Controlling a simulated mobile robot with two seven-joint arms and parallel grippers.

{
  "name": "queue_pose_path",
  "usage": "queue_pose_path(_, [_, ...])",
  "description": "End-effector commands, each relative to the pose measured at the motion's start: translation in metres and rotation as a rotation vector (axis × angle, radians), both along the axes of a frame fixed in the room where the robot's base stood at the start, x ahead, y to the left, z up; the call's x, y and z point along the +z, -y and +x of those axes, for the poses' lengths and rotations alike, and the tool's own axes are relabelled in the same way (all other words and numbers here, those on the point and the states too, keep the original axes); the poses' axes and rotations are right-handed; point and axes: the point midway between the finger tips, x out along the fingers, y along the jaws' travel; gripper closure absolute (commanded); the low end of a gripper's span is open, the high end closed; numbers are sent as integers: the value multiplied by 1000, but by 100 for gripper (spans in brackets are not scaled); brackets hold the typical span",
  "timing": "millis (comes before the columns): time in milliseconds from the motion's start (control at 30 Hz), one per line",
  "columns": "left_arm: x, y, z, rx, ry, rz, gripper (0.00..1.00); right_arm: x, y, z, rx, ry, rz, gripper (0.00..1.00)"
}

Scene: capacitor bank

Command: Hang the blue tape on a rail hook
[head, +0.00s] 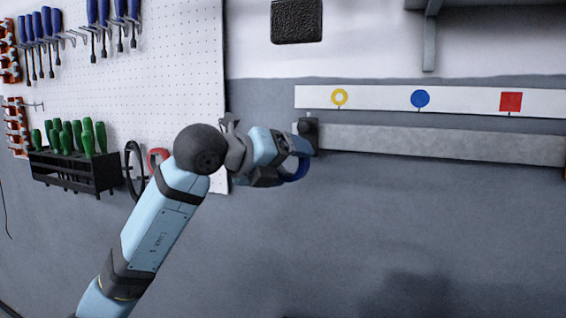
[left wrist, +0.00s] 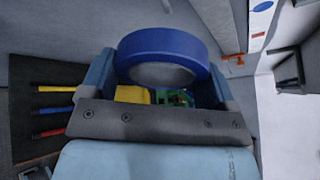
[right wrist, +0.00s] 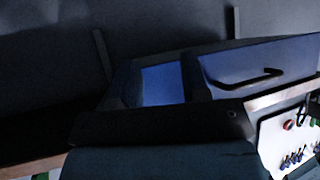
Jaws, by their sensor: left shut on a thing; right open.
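The blue tape is a thick ring roll (left wrist: 160,42) with a pale inner core. My left gripper (head: 290,150) is shut on it, with a finger on each side in the left wrist view (left wrist: 163,75). In the head view the tape (head: 298,170) is partly hidden behind the gripper. It is held at the left end of the grey rail (head: 440,144), close to a dark piece there (head: 308,133); I cannot tell whether they touch. The hooks are hard to make out. My right gripper (right wrist: 160,95) is dim in its own wrist view and open, with no tape there.
A white strip (head: 380,100) above the rail carries a yellow ring, a blue disc and a red square. A pegboard (head: 165,70) with screwdrivers and a black rack (head: 75,170) is on the left. A shelf bracket (head: 430,40) is above. The wall below the rail is clear.

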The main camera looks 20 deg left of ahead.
Motion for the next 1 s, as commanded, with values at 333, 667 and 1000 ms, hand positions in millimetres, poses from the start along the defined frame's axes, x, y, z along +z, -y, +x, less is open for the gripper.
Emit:
queue_pose_path(333, [-1, 1, 21, 0, 0, -1, 42, 3, 0, -1, 3, 1, -4, 57])
queue_pose_path(667, [-3, 2, 41, 0, 0, 0, 42, 6, 1, -2, 4, 2, -8, 57])
queue_pose_path(1000, [-4, 2, 61, 0, -1, -1, 42, 9, 1, -3, 7, 4, -13, 57])
